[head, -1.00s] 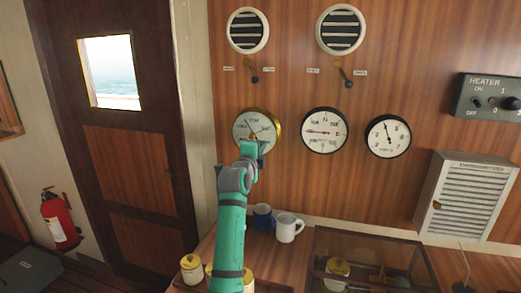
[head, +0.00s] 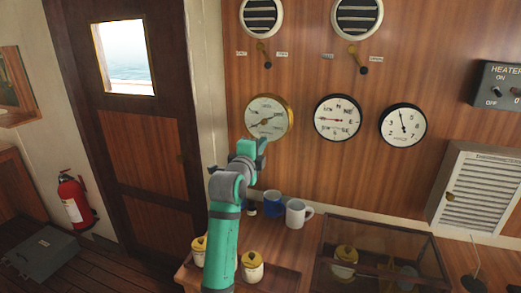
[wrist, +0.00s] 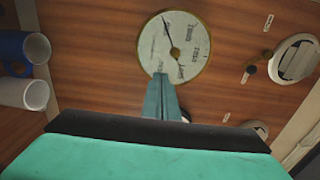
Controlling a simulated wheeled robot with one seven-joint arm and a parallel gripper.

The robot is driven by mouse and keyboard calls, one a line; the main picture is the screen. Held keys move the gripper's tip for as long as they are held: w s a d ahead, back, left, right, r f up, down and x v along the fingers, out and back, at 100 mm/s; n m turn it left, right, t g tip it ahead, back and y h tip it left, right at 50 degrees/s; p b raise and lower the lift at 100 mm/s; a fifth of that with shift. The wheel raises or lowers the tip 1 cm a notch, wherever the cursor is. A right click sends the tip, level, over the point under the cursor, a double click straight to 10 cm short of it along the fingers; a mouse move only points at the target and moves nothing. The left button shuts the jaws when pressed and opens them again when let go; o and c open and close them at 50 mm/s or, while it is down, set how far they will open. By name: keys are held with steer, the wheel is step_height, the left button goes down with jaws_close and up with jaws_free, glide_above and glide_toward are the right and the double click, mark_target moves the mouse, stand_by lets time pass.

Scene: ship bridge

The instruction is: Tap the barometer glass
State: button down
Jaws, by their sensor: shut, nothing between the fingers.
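The barometer (head: 268,117) is a round, brass-rimmed dial with a pale face, mounted on the wood-panelled wall. It also shows at the top of the wrist view (wrist: 190,38). My gripper (head: 262,148) is just below and left of the dial in the head view, with its fingers toward the wall. In the wrist view my gripper's fingers (wrist: 161,80) are together and empty, their tips at the dial's lower edge. I cannot tell from these views whether they touch the glass.
Two black-rimmed dials (head: 337,118) (head: 403,125) hang to the right. Below are a blue mug (head: 272,203), a white mug (head: 298,213), yellow-lidded jars (head: 252,266) and a glass-topped case (head: 380,255) on the counter. Small levers (head: 264,57) and vents (head: 262,17) are above.

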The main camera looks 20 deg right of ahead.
steer(key=shift+d+v, duration=0.15)
steer(key=shift+v, duration=0.8)
steer(key=shift+d+v, duration=0.15)
steer(key=shift+v, duration=0.85)
steer(key=shift+s, duration=0.1)
steer(key=shift+a, duration=0.1)
